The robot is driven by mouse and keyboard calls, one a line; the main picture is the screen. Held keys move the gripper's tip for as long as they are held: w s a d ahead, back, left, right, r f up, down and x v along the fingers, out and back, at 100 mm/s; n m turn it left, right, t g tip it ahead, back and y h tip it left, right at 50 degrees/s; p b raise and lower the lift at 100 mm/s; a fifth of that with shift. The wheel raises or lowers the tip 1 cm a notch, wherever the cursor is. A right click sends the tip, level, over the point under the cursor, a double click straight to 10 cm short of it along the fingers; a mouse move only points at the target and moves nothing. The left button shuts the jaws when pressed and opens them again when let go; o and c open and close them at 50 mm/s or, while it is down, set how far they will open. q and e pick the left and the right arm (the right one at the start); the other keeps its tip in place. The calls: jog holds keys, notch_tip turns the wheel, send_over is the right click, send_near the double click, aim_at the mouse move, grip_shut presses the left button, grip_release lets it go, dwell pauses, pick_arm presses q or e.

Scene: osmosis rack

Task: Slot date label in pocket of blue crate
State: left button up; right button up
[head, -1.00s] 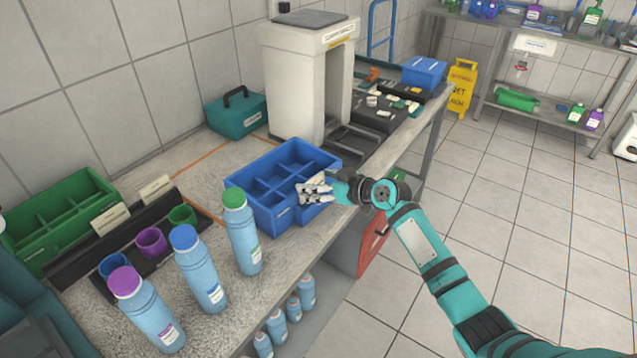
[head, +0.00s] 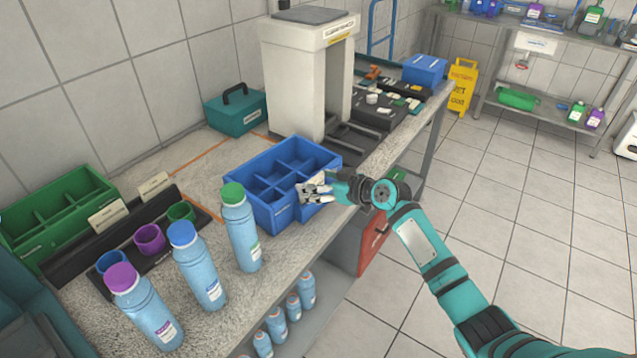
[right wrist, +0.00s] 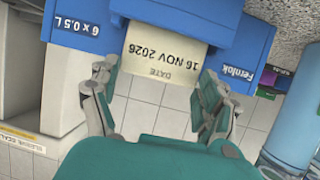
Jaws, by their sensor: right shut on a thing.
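The blue crate (head: 262,203) with open compartments stands on the speckled bench near its front edge. My right gripper (head: 314,190) is at the crate's right front side. In the right wrist view, my right gripper (right wrist: 160,82) is shut on the pale date label (right wrist: 165,70), which reads "DATE 16 NOV 2026" upside down. The label lies against the crate's printed blue face (right wrist: 75,25), between "6 x 0.5 L" and "Fernlok". Its far edge meets a blue strip; I cannot tell whether it is inside the pocket. My left gripper is not in view.
Blue bottles with green (head: 232,194), blue (head: 182,234) and purple (head: 121,278) caps stand left of the crate. A green crate (head: 62,212) and a black tray with cups are further left. A white machine (head: 293,80) stands behind. The floor at right is clear.

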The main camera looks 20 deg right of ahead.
jog(key=shift+f, duration=0.2)
dwell(0.4)
jog(key=o, duration=1)
jog(key=shift+d, duration=0.1)
jog(key=v, duration=1.2)
